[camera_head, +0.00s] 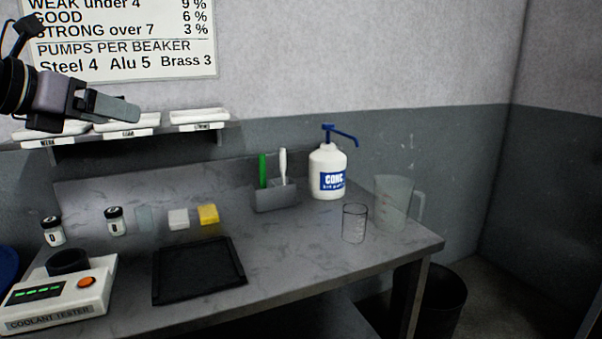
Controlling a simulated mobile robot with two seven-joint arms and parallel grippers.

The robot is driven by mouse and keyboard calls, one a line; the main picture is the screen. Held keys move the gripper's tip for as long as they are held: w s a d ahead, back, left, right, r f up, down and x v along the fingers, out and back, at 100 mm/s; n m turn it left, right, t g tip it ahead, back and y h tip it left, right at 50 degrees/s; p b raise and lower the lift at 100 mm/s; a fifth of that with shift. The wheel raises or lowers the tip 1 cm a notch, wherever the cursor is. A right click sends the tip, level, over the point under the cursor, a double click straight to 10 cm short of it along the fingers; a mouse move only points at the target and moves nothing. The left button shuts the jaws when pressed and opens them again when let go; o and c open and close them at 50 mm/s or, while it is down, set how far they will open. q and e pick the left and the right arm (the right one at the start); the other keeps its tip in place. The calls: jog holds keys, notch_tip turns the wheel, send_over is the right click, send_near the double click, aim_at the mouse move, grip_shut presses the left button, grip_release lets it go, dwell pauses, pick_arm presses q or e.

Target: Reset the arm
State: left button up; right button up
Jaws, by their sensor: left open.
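My left gripper (108,107) comes in from the upper left and hangs in the air, in front of the wall shelf and well above the bench. Its fingers point to the right and are open. No object shows between them. The rest of my left arm is cut off by the left edge. My right gripper is not in the head view.
The bench (300,262) carries a coolant tester (62,298), a black tray (198,271), two small jars, a yellow block (208,214), a pen holder (276,198), a pump bottle (328,172), a beaker (354,223) and a jug (392,203). A shelf (165,135) holds labelled trays.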

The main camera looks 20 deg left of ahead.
pick_arm(q)
jog(key=w+d+f+n+h, duration=0.3)
jog(key=d+f+n+h, duration=0.3)
jog(key=d+f+h, duration=1.15)
jog(key=s+d+f+n+t+y, duration=0.1)
jog(key=s+f+n+t+y, duration=0.1)
jog(key=f+n+y, duration=0.75)
jog(key=s+d+f+n+t+y, duration=0.1)
jog(key=s+f+n+t+y, duration=0.35)
jog(key=f+n, duration=0.8)
jog(key=s+d+f+n+g+y, duration=0.1)
jog(key=s+f+n+g+y, duration=0.1)
jog(key=s+f, duration=0.4)
jog(key=s+d+f+n+g+y, duration=0.2)
jog(key=s+f+n+g, duration=0.2)
jog(key=s+f+g, duration=0.3)
notch_tip(320, 180, down, 5)
jog(key=shift+s+d+f+n+p, duration=0.2)
jog(key=shift+n+p, duration=0.1)
jog(key=shift+n, duration=0.1)
